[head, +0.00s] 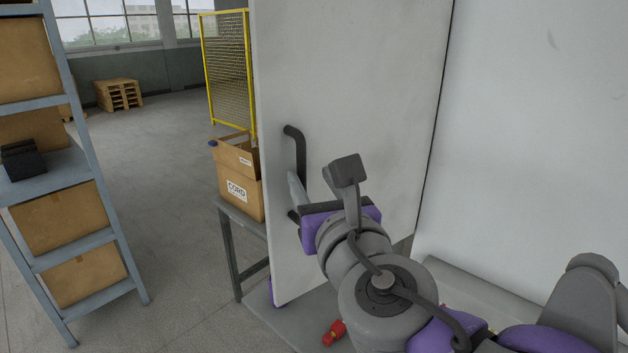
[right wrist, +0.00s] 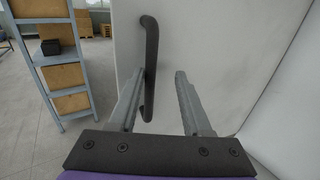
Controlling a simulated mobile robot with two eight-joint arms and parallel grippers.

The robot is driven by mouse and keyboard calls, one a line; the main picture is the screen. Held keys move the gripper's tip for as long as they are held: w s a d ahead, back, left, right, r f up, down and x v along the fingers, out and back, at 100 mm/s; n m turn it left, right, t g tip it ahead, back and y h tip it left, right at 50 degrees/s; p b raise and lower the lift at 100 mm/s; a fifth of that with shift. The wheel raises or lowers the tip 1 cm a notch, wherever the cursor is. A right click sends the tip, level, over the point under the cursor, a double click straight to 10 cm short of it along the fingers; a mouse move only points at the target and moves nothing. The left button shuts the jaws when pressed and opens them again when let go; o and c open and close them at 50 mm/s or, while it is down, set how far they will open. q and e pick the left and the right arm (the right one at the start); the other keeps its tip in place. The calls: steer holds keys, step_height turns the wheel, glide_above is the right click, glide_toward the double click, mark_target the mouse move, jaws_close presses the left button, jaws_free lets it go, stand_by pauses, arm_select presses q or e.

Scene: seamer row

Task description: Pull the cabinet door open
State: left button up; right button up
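The cabinet door (head: 350,95) is a tall pale grey panel in the middle of the head view. A narrow dark line separates its right edge from the pale panel beside it. Its dark upright bar handle (head: 300,150) is near the door's left edge. My right gripper (head: 297,200) is at the handle's lower part, partly hidden by my own wrist. In the right wrist view the gripper (right wrist: 158,78) has its fingers apart. The handle (right wrist: 151,60) stands between them, closer to the left finger; whether it touches is unclear. My left gripper is not in view.
A blue-grey shelf (head: 107,210) with cardboard boxes stands at the left. An open carton (head: 240,190) sits on a grey table (head: 230,210) behind the door. A small red object (head: 335,332) lies below my right arm. Open floor (head: 165,200) lies between shelf and table.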

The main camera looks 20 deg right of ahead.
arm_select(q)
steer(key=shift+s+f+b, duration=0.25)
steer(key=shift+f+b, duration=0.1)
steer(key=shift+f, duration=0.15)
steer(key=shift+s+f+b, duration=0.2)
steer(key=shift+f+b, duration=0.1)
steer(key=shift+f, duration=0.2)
arm_select(e)
steer(key=s+a, duration=0.1)
steer(key=s, duration=0.9)
steer(key=shift+s+a, duration=0.2)
steer(key=shift+s, duration=0.15)
